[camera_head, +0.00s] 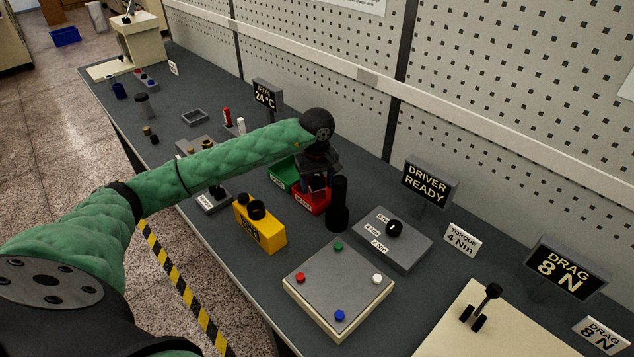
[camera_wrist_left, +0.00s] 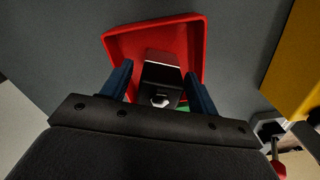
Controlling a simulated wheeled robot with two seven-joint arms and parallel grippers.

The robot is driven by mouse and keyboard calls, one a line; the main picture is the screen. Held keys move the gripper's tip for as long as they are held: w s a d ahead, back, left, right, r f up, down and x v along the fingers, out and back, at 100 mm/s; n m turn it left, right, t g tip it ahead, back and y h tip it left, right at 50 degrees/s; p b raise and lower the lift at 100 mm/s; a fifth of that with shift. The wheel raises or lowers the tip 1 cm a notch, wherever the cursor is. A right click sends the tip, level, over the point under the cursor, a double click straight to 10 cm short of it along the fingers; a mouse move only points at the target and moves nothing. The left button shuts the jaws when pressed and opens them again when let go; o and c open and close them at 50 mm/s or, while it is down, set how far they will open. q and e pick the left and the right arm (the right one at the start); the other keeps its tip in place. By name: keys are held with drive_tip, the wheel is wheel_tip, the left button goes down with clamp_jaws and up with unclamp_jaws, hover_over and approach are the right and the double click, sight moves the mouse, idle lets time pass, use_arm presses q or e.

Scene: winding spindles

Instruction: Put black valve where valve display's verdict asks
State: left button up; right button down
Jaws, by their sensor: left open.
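My left gripper (camera_head: 318,180) hangs over the red bin (camera_head: 313,207), beside the green bin (camera_head: 281,182). In the left wrist view, the gripper's two blue fingers (camera_wrist_left: 160,90) are apart over the red bin (camera_wrist_left: 118,40). A black blocky part with a silver hex end, which looks like the black valve (camera_wrist_left: 161,78), is between the fingers, inside the bin's outline. Gaps show at its sides. I cannot tell whether it rests on the bin floor. The valve display's verdict is not readable in these views. My right gripper is not in view.
A yellow box (camera_head: 260,228) stands in front of the bins. A black cylinder (camera_head: 338,207) stands close to their right. A grey block with a black knob (camera_head: 405,245) and a button panel (camera_head: 338,285) lie further right. The pegboard wall (camera_head: 510,90) bounds the bench behind.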

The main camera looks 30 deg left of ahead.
sight(317, 175)
use_arm(q)
wheel_tip(317, 175, up, 4)
drive_tip(key=shift+w+f, duration=0.1)
drive_tip(key=shift+f, duration=0.05)
wheel_tip(317, 175, up, 7)
drive_tip(key=shift+p, duration=0.5)
drive_tip(key=shift+r, duration=0.7)
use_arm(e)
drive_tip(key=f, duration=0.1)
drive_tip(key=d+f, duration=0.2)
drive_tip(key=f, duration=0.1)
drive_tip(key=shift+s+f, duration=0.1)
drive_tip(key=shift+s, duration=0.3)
